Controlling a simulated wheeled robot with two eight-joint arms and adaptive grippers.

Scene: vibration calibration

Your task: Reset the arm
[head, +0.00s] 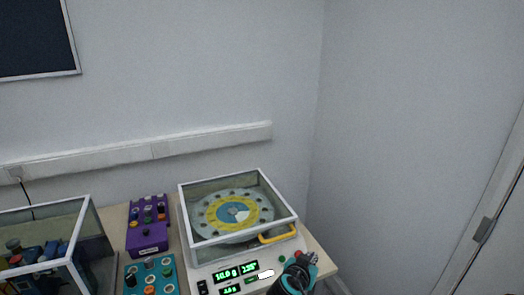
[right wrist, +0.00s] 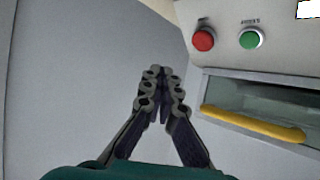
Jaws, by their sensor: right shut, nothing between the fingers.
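My right gripper (head: 309,258) is at the front right corner of the white calibration machine (head: 205,273) in the head view. In the right wrist view the right gripper (right wrist: 162,75) is shut, its fingertips together with nothing between them. The machine's red button (right wrist: 203,40) and green button (right wrist: 250,39) lie beyond and to the right of the fingertips, apart from them in the picture. The machine has a clear cover with a yellow handle (head: 277,235) over a round disc (head: 232,212). Green digits light its front panel. My left gripper is not in view.
A purple control box (head: 147,238) and a teal box with knobs (head: 150,275) stand left of the machine. A glass-walled case (head: 85,225) is at the far left. Walls stand behind and to the right, with a door (head: 497,235) at the right edge.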

